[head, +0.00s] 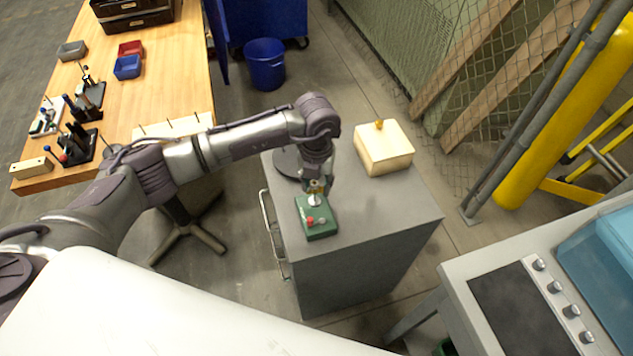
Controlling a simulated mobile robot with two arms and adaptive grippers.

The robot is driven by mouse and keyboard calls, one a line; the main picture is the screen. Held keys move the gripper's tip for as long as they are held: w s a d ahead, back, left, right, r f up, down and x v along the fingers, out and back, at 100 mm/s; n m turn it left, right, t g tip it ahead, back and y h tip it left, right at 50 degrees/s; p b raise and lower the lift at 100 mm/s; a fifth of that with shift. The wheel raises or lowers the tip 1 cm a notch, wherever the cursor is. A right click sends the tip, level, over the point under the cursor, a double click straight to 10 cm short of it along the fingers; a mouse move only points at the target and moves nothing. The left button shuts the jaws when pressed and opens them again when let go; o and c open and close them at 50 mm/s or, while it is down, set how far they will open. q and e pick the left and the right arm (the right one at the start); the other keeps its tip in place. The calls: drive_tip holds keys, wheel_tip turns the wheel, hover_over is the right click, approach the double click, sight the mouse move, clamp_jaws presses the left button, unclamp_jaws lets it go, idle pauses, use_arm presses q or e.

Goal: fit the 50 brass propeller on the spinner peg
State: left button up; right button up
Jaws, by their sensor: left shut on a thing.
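My left gripper (317,187) points down over the grey cabinet and is shut on a small brass-coloured piece, the brass propeller (314,184), mostly hidden by the fingers. Right below it is the green spinner base (320,229), with a pale round part (315,200) at its far end and a red button on top. The peg itself cannot be made out under the gripper. I cannot tell whether the propeller touches it. My right gripper is not in view.
The grey cabinet (370,245) also carries a cream block (384,155) with a small orange-brass piece on top, and a dark round disc (287,163). A wooden bench (170,75) with tools and bins is at left. A control console (515,310) is at lower right.

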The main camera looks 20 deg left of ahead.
sight(317, 191)
use_arm(q)
drive_tip(key=shift+f+b, duration=0.3)
drive_tip(key=shift+f, duration=0.15)
drive_tip(key=shift+f, duration=0.2)
drive_tip(key=shift+f+b, duration=0.45)
drive_tip(key=shift+b, duration=0.15)
drive_tip(key=shift+f, duration=0.15)
drive_tip(key=shift+f+b, duration=0.6)
drive_tip(key=shift+f, duration=0.2)
idle(0.5)
drive_tip(key=shift+f+b, duration=0.2)
drive_tip(key=shift+b, duration=0.15)
